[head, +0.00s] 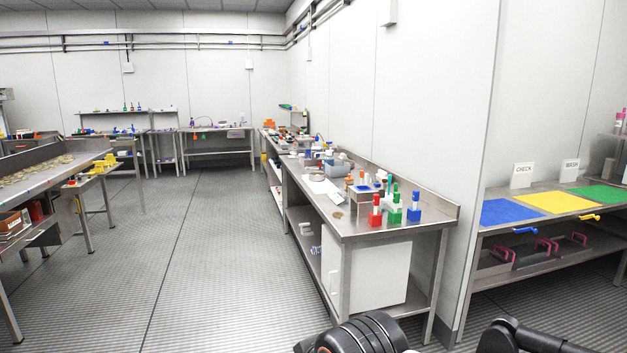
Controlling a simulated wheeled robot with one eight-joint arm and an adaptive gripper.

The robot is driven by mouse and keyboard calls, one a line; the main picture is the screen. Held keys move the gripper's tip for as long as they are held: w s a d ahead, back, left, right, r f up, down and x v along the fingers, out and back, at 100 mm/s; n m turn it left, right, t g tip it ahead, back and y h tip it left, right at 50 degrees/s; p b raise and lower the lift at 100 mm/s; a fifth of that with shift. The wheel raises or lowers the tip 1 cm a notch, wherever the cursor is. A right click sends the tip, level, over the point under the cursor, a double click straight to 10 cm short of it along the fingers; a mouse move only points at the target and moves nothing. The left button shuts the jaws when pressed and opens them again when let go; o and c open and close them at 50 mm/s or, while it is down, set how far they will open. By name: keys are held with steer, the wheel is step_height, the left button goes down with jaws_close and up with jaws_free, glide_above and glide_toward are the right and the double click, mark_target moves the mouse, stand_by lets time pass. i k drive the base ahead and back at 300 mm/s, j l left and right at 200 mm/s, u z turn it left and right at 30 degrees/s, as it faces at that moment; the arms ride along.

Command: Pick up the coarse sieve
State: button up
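I cannot make out the coarse sieve for certain. Several small round tan items lie on the sloped metal table (95,152) at the left, too small to tell apart. My gripper is not in view; only dark parts of my own arm show at the bottom edge.
The metal bench (350,228) along the wall carries red, green and blue bottles (395,210) at its near end. A white cabinet (380,270) stands under it. At right, a shelf holds blue (511,212), yellow and green mats. The ribbed floor (190,240) between is clear.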

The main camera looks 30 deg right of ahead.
mark_target(314, 177)
steer(key=i+l, duration=0.1)
steer(key=i, duration=0.45)
steer(key=i+l, duration=0.15)
steer(key=i, duration=0.45)
steer(key=i+l, duration=0.1)
steer(key=i, duration=1.15)
steer(key=i+l+u, duration=0.1)
steer(key=i, duration=0.6)
steer(key=i+l, duration=0.15)
steer(key=i, duration=0.55)
